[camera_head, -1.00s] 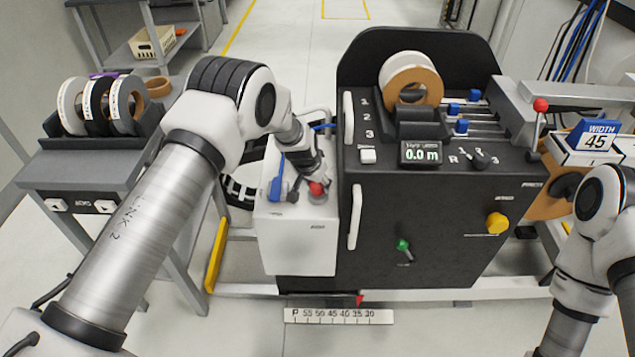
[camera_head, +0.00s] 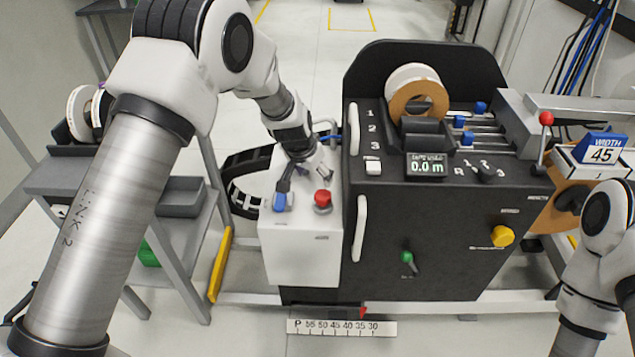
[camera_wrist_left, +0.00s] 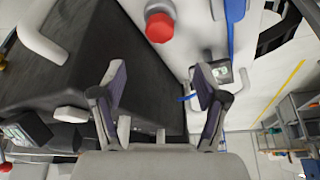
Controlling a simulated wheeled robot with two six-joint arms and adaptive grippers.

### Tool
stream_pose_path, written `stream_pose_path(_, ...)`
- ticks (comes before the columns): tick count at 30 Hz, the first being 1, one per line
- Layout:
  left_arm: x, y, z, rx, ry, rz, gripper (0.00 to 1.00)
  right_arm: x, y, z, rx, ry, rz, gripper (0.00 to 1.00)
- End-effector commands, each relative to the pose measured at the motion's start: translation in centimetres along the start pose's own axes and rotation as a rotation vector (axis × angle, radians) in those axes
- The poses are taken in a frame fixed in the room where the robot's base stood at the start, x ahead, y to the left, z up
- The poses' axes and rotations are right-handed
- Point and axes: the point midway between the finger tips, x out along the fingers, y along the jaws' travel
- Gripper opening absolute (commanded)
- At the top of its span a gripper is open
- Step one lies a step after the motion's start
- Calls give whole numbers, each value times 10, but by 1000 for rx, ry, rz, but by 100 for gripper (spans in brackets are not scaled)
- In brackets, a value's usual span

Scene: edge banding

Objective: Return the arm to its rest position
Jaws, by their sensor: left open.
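My left arm comes in from the left, its elbow raised in front of the left-hand rack. My left gripper (camera_head: 308,176) is open and empty above the white control box (camera_head: 300,250), just behind the red button (camera_head: 322,199) and near the blue switch (camera_head: 281,202). In the left wrist view the two fingers (camera_wrist_left: 157,88) are spread with nothing between them, and the red button (camera_wrist_left: 160,27) shows beyond them, apart from the fingertips. My right arm shows only in part at the right edge; its gripper is out of view.
The black edge-banding machine (camera_head: 440,265) stands right beside the control box, with a tape roll (camera_head: 418,95) on top and a display reading 0.0 m (camera_head: 426,166). A grey rack (camera_head: 180,197) with tape rolls is partly hidden behind my left arm.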

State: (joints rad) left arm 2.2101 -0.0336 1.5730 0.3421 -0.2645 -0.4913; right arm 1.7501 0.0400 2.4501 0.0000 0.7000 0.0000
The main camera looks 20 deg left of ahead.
Motion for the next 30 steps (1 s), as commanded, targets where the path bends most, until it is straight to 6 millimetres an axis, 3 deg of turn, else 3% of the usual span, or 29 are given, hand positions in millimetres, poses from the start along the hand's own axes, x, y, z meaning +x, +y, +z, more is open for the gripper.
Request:
stream_pose_path(14, -2, 0, 1, 0, -4, 1, 74, -1, 0, 0, 0, 0, 0, 0)
stream_pose_path(17, 10, 1, 17, -6, -47, 10, 74, -10, 0, 0, 0, 0, 0, 0)
stream_pose_path(20, 33, 5, 69, -23, -159, 32, 74, -22, 0, 0, 0, 0, 0, 0)
stream_pose_path(23, 51, 12, 154, -24, -315, 50, 74, -34, 0, 0, 0, 0, 0, 0)
stream_pose_path(24, 55, 15, 191, -26, -372, 49, 74, -40, 0, 0, 0, 0, 0, 0)
stream_pose_path(27, 50, 22, 284, -38, -491, 35, 74, -51, 0, 0, 0, 0, 0, 0)
stream_pose_path(30, 27, 32, 371, -58, -577, 15, 74, -61, 0, 0, 0, 0, 0, 0)
